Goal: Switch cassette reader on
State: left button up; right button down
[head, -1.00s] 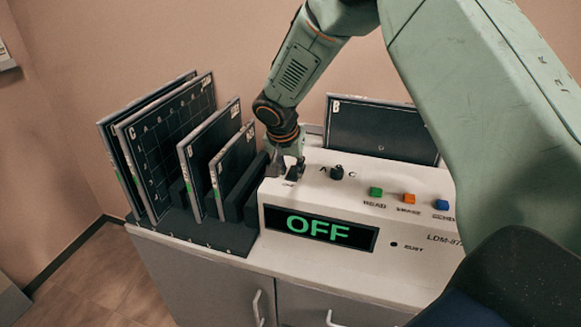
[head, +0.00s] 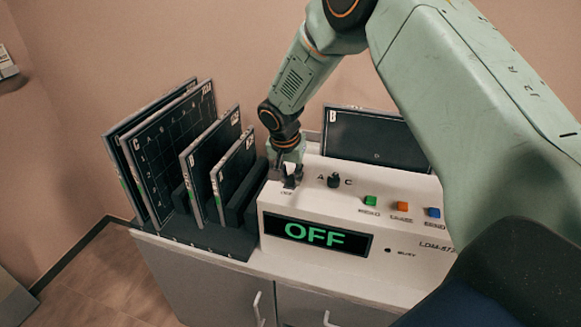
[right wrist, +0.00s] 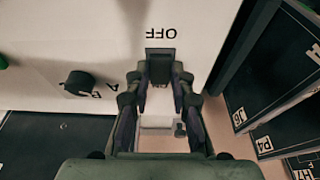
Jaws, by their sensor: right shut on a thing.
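The cassette reader (head: 415,222) is a white console on a cabinet, and its display (head: 316,235) reads OFF in green. A small dark power switch (head: 291,182) sits at the left end of its top panel. My right gripper (head: 288,172) reaches down onto that switch. In the right wrist view the fingers of my right gripper (right wrist: 161,78) are shut on the dark switch (right wrist: 160,55), beside the upside-down OFF label (right wrist: 161,33). The fingers partly hide the switch. My left gripper is not in view.
A black selector knob (head: 334,181) and green (head: 370,201), orange (head: 402,206) and blue (head: 433,212) buttons lie to the right. Several dark cassettes (head: 170,140) stand in a rack close left of the gripper. A dark cassette (head: 375,138) stands behind the reader.

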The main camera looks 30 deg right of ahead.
jog(key=shift+w+d+r+g+y+p, duration=0.15)
jog(key=shift+r+g+y+p, duration=0.2)
jog(key=shift+p, duration=0.9)
jog(key=shift+w+d+f+g+y+p, duration=0.1)
jog(key=shift+d+f+g+y+p, duration=0.05)
jog(key=shift+g+y+p, duration=0.3)
jog(key=shift+w+d+f+y, duration=0.1)
jog(key=shift+f+y, duration=0.1)
jog(key=shift+y, duration=0.1)
jog(key=shift+r+g+b, duration=0.1)
jog(key=shift+g+b, duration=0.2)
jog(key=c, duration=1.2)
grip_release()
jog(key=shift+o, duration=0.2)
